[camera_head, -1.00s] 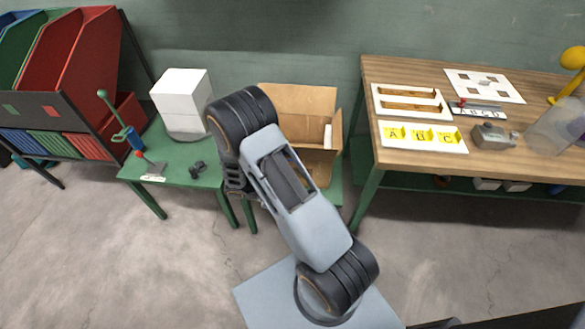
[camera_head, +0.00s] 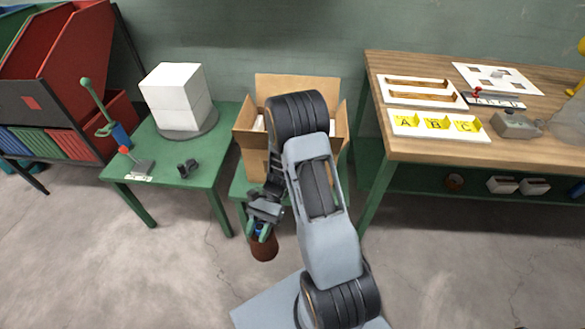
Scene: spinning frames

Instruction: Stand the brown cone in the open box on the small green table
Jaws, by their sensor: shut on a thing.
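My gripper (camera_head: 263,232) is shut on the brown cone (camera_head: 264,249), which hangs below the fingers in front of the small green table. The cone's upper part is hidden by the gripper. The open cardboard box (camera_head: 251,138) stands on the small green table (camera_head: 239,186) with its flaps spread. My arm covers the box's middle and right part, so most of its inside is hidden. Something white shows just inside the box's left edge. The gripper is nearer to me than the box, and apart from it.
On the left, another green table (camera_head: 200,150) holds white blocks (camera_head: 176,96) on a round grey base, a red-knobbed device (camera_head: 138,161) and a small black part (camera_head: 187,168). A wooden workbench (camera_head: 400,148) stands to the right. The floor in front is clear.

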